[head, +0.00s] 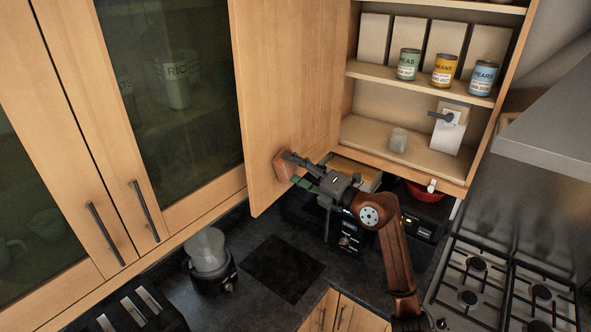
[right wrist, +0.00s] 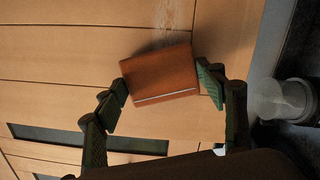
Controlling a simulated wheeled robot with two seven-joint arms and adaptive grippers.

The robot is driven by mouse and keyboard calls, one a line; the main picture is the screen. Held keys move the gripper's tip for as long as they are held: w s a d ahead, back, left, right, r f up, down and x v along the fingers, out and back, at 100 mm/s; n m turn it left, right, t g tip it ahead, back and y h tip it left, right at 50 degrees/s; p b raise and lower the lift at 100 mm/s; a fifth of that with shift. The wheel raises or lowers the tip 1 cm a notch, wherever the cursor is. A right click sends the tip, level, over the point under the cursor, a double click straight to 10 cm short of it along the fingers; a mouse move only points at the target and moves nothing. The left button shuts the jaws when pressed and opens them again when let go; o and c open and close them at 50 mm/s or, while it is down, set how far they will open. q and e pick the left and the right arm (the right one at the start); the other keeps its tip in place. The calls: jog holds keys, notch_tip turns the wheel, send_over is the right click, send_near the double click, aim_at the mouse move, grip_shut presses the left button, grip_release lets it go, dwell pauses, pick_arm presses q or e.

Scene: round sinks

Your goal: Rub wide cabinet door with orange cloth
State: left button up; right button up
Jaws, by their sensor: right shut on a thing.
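The wide cabinet door (head: 285,75) is light wood and stands swung open beside the shelves; its surface fills much of the right wrist view (right wrist: 80,40). The orange cloth (head: 283,166) is a small folded block. My right gripper (head: 290,168) is shut on it, with one finger on each side, as the right wrist view shows the cloth (right wrist: 160,74) between the fingers. The cloth is at the lower part of the door and appears to touch it; exact contact is hard to tell. A pale, whitish smear (right wrist: 168,18) shows on the door near the cloth. My left gripper is out of view.
Open shelves hold cans of peas (head: 408,64), beans (head: 445,70) and pears (head: 483,78). Below are a blender (head: 208,252), a toaster (head: 135,310), a red pot (head: 428,191) and a gas stove (head: 490,285). Glass-fronted cabinets (head: 180,85) stand left. The range hood (head: 550,120) juts out right.

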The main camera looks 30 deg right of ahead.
jog(key=shift+w+a, duration=0.15)
jog(key=shift+w, duration=0.1)
jog(key=shift+p+x, duration=0.5)
jog(key=shift+x, duration=0.65)
